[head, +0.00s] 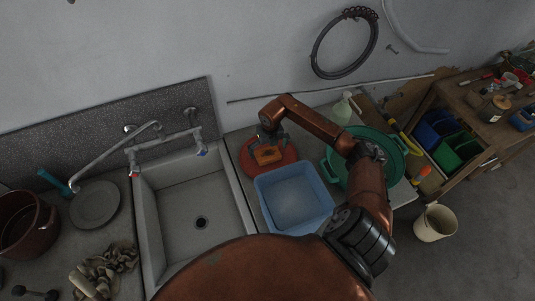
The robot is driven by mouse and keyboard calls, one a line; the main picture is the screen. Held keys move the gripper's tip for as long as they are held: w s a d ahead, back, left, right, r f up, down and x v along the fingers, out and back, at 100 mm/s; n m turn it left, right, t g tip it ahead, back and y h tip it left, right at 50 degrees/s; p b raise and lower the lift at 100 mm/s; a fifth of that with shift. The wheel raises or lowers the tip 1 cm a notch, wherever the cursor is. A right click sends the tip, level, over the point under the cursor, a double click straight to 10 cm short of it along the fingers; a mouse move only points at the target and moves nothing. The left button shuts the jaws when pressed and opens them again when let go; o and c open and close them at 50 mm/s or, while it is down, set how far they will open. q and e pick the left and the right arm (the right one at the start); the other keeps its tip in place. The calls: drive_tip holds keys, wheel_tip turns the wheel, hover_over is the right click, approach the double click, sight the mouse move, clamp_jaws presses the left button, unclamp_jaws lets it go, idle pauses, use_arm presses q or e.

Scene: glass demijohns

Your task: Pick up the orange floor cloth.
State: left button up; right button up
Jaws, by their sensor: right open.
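The orange floor cloth (268,156) is a small folded piece on a round red-orange plate or lid (287,151) on the counter, behind the blue basin. My right gripper (268,136) points down over the cloth's far edge, with its jaws open. At this size I cannot tell whether the fingers touch the cloth. The gripper and wrist hide part of the round plate behind the cloth. My left gripper is out of view.
A blue basin (262,186) stands close in front of the cloth. A green tub (337,179) and a spray bottle (343,108) stand to the right, near my right arm. The sink (165,210) with its tap (165,144) lies to the left.

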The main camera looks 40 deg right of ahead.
drive_tip(key=shift+w+d+f, duration=0.1)
drive_tip(key=shift+w+f, duration=0.05)
drive_tip(key=shift+f, duration=0.95)
drive_tip(key=shift+c, duration=0.7)
drive_tip(key=c, duration=1.1)
